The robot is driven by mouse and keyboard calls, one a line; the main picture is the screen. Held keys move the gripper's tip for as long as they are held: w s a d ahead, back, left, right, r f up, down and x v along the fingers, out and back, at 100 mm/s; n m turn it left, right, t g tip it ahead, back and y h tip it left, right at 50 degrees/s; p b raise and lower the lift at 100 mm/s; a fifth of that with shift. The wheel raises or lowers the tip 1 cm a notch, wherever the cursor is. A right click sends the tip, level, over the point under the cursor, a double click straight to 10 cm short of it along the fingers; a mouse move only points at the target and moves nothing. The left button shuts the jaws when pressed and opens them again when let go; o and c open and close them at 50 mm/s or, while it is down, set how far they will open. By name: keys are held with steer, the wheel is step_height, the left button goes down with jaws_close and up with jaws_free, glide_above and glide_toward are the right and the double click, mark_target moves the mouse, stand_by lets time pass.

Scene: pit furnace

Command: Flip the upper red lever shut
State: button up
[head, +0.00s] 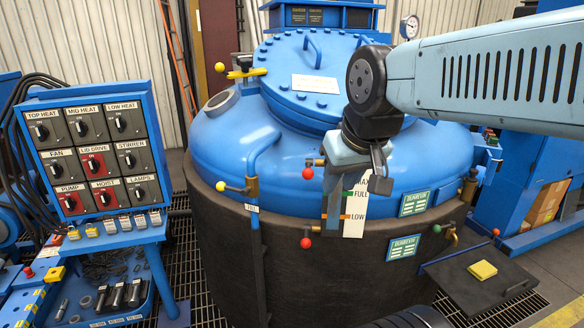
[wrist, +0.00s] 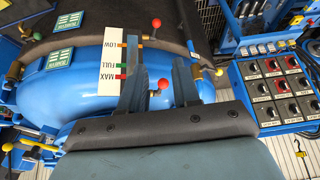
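The upper red lever (head: 307,173) sits on the blue tank, at the left of the level gauge (head: 355,208), beside its MAX mark. Its red knob hangs at the left end of a short brass fitting. In the wrist view, which is upside down, the upper red lever (wrist: 163,84) shows between my fingers. My gripper (head: 356,208) is in front of the gauge, pointing down, its fingers apart with nothing between them that I can see held. My gripper (wrist: 157,60) also shows open in the wrist view. I cannot tell whether a finger touches the lever.
A lower red lever (head: 305,243) sits below on the dark tank wall. A yellow-knobbed lever (head: 222,186) is at the left. The switch panel (head: 90,150) stands left of the tank. A dark shelf (head: 490,285) with a yellow block juts out at the right.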

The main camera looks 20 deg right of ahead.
steer(key=shift+w+r, duration=0.2)
steer(key=shift+w, duration=0.05)
steer(key=shift+c, duration=0.7)
steer(key=w+r+m+g, duration=0.1)
steer(key=w+r, duration=0.1)
steer(key=w, duration=0.1)
steer(key=w+d+r+g, duration=0.1)
steer(key=w+r, duration=0.1)
steer(key=w, duration=0.1)
steer(key=w+d+r+m+g+y, duration=0.1)
steer(key=w, duration=0.2)
steer(key=shift+w+d+r+m+g, duration=0.1)
steer(key=shift+w+r+m+g, duration=0.1)
steer(key=shift+r+m+g, duration=0.15)
jaws_close()
steer(key=w+d+r+m+g+y, duration=0.1)
steer(key=w+d, duration=0.1)
steer(key=w, duration=0.4)
steer(key=w+d+r+m+g+y, duration=0.1)
steer(key=w+d+g, duration=0.1)
steer(key=w, duration=0.3)
steer(key=shift+w+r, duration=0.3)
steer(key=shift+w, duration=0.1)
